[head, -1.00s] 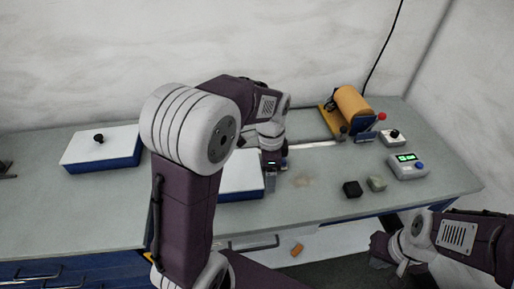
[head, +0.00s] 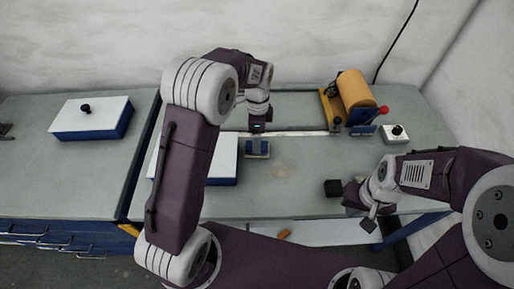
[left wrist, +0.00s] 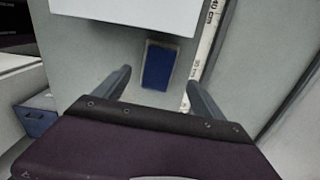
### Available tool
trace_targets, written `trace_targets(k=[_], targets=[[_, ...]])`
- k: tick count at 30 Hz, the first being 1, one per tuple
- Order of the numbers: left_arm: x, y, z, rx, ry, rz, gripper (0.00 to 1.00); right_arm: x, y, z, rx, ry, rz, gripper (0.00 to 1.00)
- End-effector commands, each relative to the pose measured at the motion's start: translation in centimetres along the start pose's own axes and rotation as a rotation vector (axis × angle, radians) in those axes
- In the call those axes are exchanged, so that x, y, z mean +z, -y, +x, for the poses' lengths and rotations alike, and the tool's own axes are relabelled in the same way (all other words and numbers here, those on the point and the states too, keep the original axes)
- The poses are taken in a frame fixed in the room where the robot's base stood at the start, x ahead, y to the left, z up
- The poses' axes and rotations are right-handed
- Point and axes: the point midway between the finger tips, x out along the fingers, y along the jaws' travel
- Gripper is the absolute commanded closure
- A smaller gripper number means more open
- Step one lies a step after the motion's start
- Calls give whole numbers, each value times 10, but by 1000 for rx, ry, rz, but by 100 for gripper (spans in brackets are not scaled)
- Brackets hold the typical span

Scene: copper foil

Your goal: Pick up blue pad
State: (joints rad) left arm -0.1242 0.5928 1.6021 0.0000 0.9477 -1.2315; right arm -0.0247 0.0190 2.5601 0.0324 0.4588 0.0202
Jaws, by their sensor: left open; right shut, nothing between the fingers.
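The blue pad (head: 249,147) lies on the grey bench just right of a white-topped blue box. In the left wrist view the pad (left wrist: 158,67) shows whole, a blue rectangle with a pale border, between the directions of the two fingers. My left gripper (head: 257,146) is above the pad, its fingers partly covering it in the head view. In the left wrist view its fingers (left wrist: 158,85) are spread apart with nothing held. My right gripper (head: 370,223) is shut and empty near the bench's front edge at the right.
The white-topped box (head: 222,158) is close to the pad. A ruler strip (left wrist: 207,45) runs beside it. A black block (head: 333,188) is near my right gripper. An orange roll (head: 355,88) and a knobbed box (head: 394,134) stand at the back right.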

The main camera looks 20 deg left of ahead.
Motion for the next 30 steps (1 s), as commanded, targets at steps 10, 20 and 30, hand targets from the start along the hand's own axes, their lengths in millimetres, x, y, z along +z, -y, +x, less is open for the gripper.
trace_targets(k=[10, 20, 30], targets=[[1, -3, 45, 2, 1, -1, 20, 0, 0, 0, 0, 0, 0, 100], [1, -2, 52, -2, 0, -1, 31, 0, 0, 0, 0, 0, 0, 100], [1, -2, 51, -2, 0, -1, 88, 0, 0, 0, 0, 0, 0, 100]])
